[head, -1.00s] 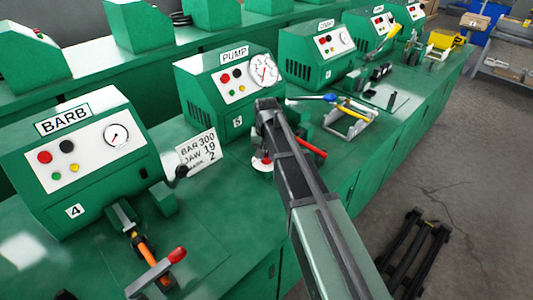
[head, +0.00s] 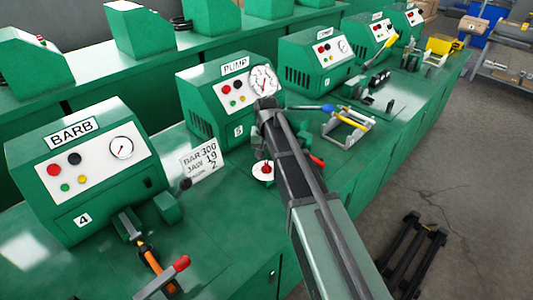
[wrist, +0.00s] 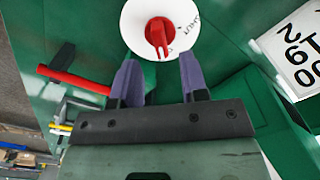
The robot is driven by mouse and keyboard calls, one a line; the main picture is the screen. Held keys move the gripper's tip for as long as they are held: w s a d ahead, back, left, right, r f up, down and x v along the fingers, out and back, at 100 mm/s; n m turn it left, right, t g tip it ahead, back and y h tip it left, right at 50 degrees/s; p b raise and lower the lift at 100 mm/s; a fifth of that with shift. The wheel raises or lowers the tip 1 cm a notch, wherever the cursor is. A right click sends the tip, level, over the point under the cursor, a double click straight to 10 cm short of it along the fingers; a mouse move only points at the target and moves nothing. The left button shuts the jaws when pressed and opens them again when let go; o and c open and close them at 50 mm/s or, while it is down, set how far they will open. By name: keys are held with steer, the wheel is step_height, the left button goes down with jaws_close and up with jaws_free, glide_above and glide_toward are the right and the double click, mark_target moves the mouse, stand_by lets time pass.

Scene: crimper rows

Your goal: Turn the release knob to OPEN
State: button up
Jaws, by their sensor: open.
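The release knob (head: 266,169) is a small red knob on a white round dial, on the green bench in front of the PUMP machine. In the wrist view the red knob (wrist: 159,32) sits at the top middle, its narrow grip pointing down the picture. Small dark lettering shows on the dial's right side, only partly legible. My gripper (wrist: 158,72) is open, its two purple fingers apart just below the dial in that picture, with nothing between them. The knob lies ahead of the gap, not between the fingers. In the head view my arm hides most of the gripper.
A red-handled lever (wrist: 73,79) lies left of the gripper in the wrist view. A white number card (head: 201,158) stands near the dial. The PUMP machine (head: 205,95) rises behind it. A blue-and-yellow-handled tool (head: 347,125) lies further right. The bench's right edge drops to the floor.

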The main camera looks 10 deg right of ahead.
mark_target(266, 163)
step_height(266, 163, up, 6)
steer(key=p, duration=0.4)
